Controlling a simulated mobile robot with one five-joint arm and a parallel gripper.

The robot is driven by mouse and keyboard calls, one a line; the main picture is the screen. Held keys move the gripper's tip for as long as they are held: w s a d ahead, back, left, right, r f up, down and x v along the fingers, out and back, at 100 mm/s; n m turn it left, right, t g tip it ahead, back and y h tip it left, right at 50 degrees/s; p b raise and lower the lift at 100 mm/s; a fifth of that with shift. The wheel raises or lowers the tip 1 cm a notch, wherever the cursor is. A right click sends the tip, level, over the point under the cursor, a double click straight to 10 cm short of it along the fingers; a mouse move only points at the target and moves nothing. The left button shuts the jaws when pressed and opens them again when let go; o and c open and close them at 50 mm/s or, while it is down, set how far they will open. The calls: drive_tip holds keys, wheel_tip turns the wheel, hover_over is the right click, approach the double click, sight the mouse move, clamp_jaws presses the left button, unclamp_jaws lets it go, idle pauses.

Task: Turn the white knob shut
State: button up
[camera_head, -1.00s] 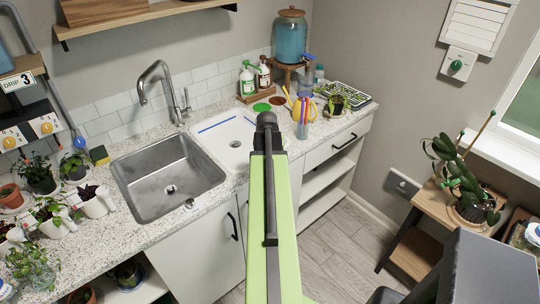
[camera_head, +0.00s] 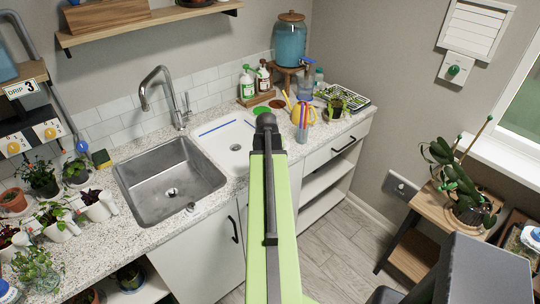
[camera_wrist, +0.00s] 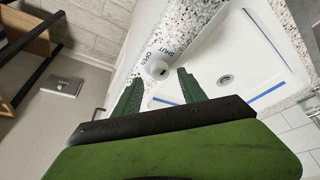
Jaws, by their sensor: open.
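The white knob (camera_wrist: 158,68) is in the wrist view, on the speckled counter strip in front of the white basin (camera_wrist: 235,50). The words SHUT and OPEN are printed beside it, and a small dark mark shows on the knob. I cannot tell for sure which word the knob points to. My gripper (camera_wrist: 160,77) is open, its two green fingers apart with the knob just beyond and between their tips. No contact is visible. In the head view my arm covers that part of the counter, and I do not make out the knob or gripper there.
The head view shows a steel sink (camera_head: 172,180) left of the white basin (camera_head: 228,140). Potted plants (camera_head: 55,215) crowd the left counter. A wooden plant stand (camera_head: 420,217) is farther right.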

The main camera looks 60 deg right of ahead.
drive_tip(key=p+v, duration=1.2)
drive_tip(key=v, duration=0.2)
drive_tip(key=shift+r, duration=0.35)
drive_tip(key=w+a+f+n+t+y+b, duration=0.1)
drive_tip(key=w+a+f+n+b, duration=0.25)
drive_tip(key=w+a, duration=1.1)
drive_tip(key=w+a+f+n+y+b, duration=0.15)
drive_tip(key=w+a, duration=0.25)
drive_tip(key=a, duration=0.6)
drive_tip(key=w+a+f+n+b, duration=0.1)
drive_tip(key=w+a+f+n, duration=0.3)
drive_tip(key=a, duration=0.6)
drive_tip(key=s+a+f+n+g+y+b, duration=0.1)
drive_tip(key=s+a+n+g+b, duration=0.1)
drive_tip(key=a, duration=1.5)
drive_tip(key=shift+s+a+n+g+y, duration=0.35)
drive_tip(key=shift+s+n+g, duration=0.15)
drive_tip(key=shift+s+n, duration=0.4)
drive_tip(key=shift+c, duration=0.3)
